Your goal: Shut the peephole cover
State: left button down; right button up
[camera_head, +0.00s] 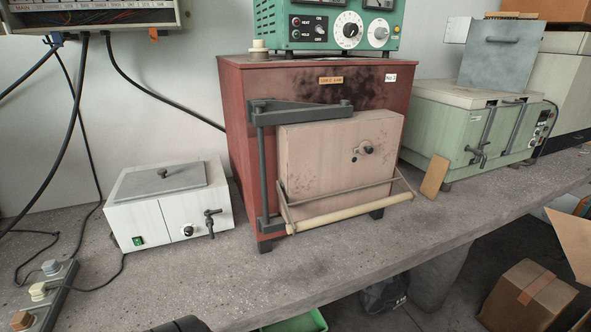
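A red furnace (245,130) stands on the bench with a pale, scuffed door (315,165) on its front. The peephole fitting (363,151) is a small metal piece with a dark round knob, on the upper right of the door. It is too small to tell exactly how the cover sits over the hole. Neither of my grippers can be made out in the head view.
A pale handle bar (350,212) juts out below the door, and a dark hinge arm (300,113) crosses its top. A white box (165,205) stands left, a green oven (460,130) right.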

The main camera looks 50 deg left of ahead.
aim_at(364, 147)
jog(key=u, duration=1.35)
